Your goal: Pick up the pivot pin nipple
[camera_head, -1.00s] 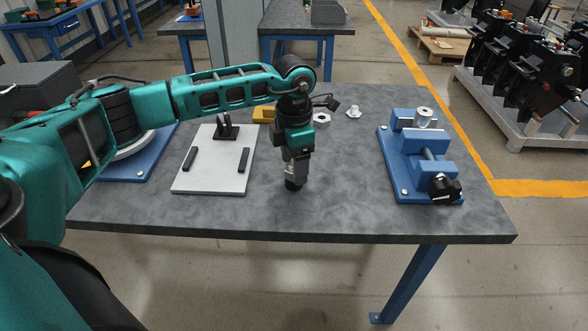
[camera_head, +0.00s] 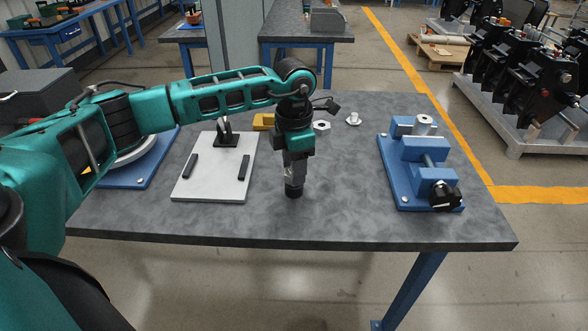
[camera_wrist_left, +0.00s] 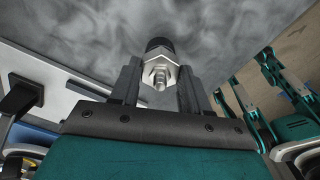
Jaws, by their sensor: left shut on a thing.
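My left gripper (camera_head: 293,178) points straight down over the middle of the grey table. It is shut on a metal fitting, which I take to be the pivot pin nipple (camera_wrist_left: 160,73). In the left wrist view the fitting sits between the fingers, with a silver hex body, a threaded stub facing the camera and a dark round end beyond. In the head view its dark lower end (camera_head: 293,191) shows below the fingers. Whether it touches the tabletop I cannot tell. My right gripper is not in view.
The white plate (camera_head: 214,190) with black bars lies left of the gripper. A blue clamping fixture (camera_head: 425,150) stands on the right. A yellow block (camera_head: 263,121), a pale hex nut (camera_head: 321,126) and a small flanged fitting (camera_head: 353,119) are behind. The tabletop between gripper and blue fixture is clear.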

